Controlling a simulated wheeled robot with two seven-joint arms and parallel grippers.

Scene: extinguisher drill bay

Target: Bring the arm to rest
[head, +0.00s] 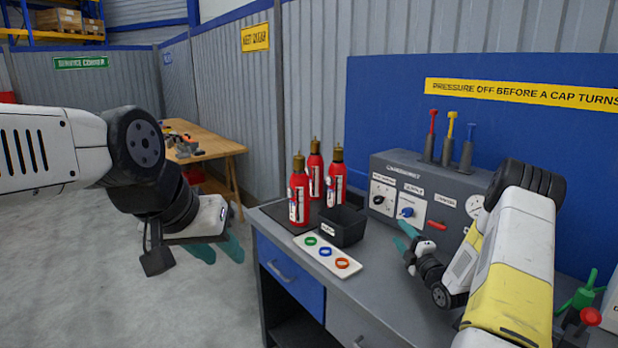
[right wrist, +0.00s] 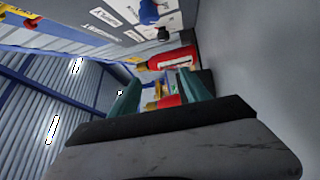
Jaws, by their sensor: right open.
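My right arm (head: 510,260) reaches in from the lower right of the head view, over the grey bench. My right gripper (head: 407,240) hangs low in front of the grey control box, with a teal finger showing. In the right wrist view its two teal fingers (right wrist: 160,92) stand apart, with nothing held; red extinguishers (right wrist: 172,60) appear beyond them. My left arm (head: 50,148) comes in from the left. My left gripper (head: 217,250) is over the open floor, its teal fingers apart and empty.
The bench (head: 390,300) carries red extinguishers (head: 299,195), a black bin (head: 342,226) and a white tray (head: 329,255) with green, blue and orange rings. The control box (head: 420,190) holds three coloured tools on top. A green-and-red fitting (head: 585,300) stands at the right. A wooden table (head: 215,150) is behind.

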